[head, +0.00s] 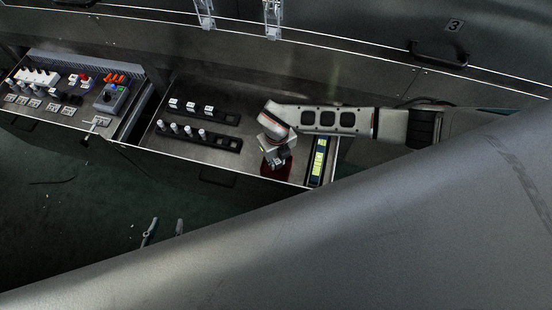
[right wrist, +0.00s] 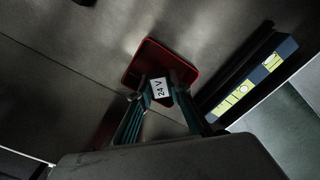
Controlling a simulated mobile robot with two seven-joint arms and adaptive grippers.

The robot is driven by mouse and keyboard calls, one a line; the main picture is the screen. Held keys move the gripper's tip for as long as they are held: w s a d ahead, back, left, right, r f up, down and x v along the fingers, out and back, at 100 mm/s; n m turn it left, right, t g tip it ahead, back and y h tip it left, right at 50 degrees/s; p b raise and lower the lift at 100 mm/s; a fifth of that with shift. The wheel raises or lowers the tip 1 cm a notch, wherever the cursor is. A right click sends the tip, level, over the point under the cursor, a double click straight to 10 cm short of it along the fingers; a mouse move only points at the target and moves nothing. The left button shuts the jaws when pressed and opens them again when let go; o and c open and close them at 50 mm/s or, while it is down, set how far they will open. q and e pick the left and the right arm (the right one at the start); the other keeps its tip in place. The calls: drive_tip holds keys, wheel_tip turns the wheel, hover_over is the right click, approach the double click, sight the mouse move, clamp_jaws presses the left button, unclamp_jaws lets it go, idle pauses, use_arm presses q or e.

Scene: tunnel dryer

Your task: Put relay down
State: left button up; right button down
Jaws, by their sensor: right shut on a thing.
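The relay (right wrist: 160,87), a small white block marked "24 V", is between the fingertips of my right gripper (right wrist: 161,97) in the right wrist view. A red square pad or shallow tray (right wrist: 150,58) lies directly under it; I cannot tell whether the relay touches it. In the head view my right gripper (head: 275,160) points down over the red pad (head: 280,172) in the open drawer and hides the relay.
Another drawer (head: 75,92) with switches stands further left. Bare drawer floor lies left of the pad.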

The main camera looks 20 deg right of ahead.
drive_tip(key=shift+r, duration=0.15)
use_arm(q)
drive_tip(key=shift+s+f, duration=0.3)
drive_tip(key=shift+s, duration=0.05)
use_arm(e)
drive_tip(key=shift+f, duration=0.65)
drive_tip(key=c, duration=1.9)
unclamp_jaws()
use_arm(q)
drive_tip(key=shift+w+r, duration=0.1)
